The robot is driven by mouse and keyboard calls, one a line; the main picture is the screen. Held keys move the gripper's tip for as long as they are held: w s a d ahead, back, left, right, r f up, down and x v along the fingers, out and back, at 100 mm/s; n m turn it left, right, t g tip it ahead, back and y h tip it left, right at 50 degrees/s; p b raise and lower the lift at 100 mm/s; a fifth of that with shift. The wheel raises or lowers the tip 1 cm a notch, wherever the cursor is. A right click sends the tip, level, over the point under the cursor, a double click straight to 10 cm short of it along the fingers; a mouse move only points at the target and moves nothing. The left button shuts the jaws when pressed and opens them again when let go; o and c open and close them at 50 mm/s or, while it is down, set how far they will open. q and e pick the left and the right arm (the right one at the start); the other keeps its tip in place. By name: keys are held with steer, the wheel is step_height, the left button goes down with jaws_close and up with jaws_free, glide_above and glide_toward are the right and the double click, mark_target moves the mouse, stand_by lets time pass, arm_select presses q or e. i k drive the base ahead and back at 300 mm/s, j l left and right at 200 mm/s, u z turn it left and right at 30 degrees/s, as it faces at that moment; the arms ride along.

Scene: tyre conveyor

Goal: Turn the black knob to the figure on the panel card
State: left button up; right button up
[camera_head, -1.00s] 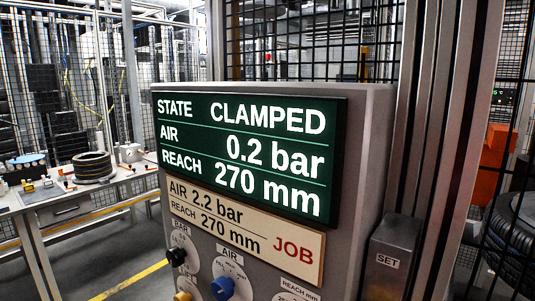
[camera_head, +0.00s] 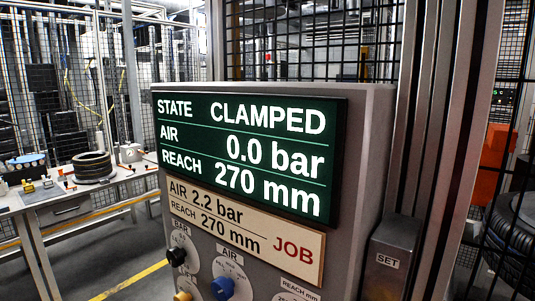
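The black knob (camera_head: 176,257) sits at the left of the panel on a round dial marked BAR (camera_head: 184,247). The job card (camera_head: 246,232) reads AIR 2.2 bar, REACH 270 mm, JOB. The green display (camera_head: 248,156) above it reads STATE CLAMPED, AIR 0.0 bar, REACH 270 mm. A blue knob (camera_head: 223,287) on the AIR dial and a yellow knob (camera_head: 183,296) sit lower, near the bottom edge. The REACH mm dial (camera_head: 296,297) is cut off below. Neither of my grippers is in view.
A grey box marked SET (camera_head: 390,258) stands right of the panel. A workbench (camera_head: 118,178) with a tyre (camera_head: 92,166) is at the left. Wire mesh fencing stands behind. Another tyre (camera_head: 512,235) is at the far right.

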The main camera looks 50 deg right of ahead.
mark_target(176, 256)
steer(key=k+j+z, duration=0.15)
steer(key=z, duration=0.3)
steer(key=k+j+z, duration=0.15)
steer(key=z, duration=0.3)
steer(key=k+j+z, duration=0.1)
steer(key=z, duration=0.35)
steer(key=k, duration=0.1)
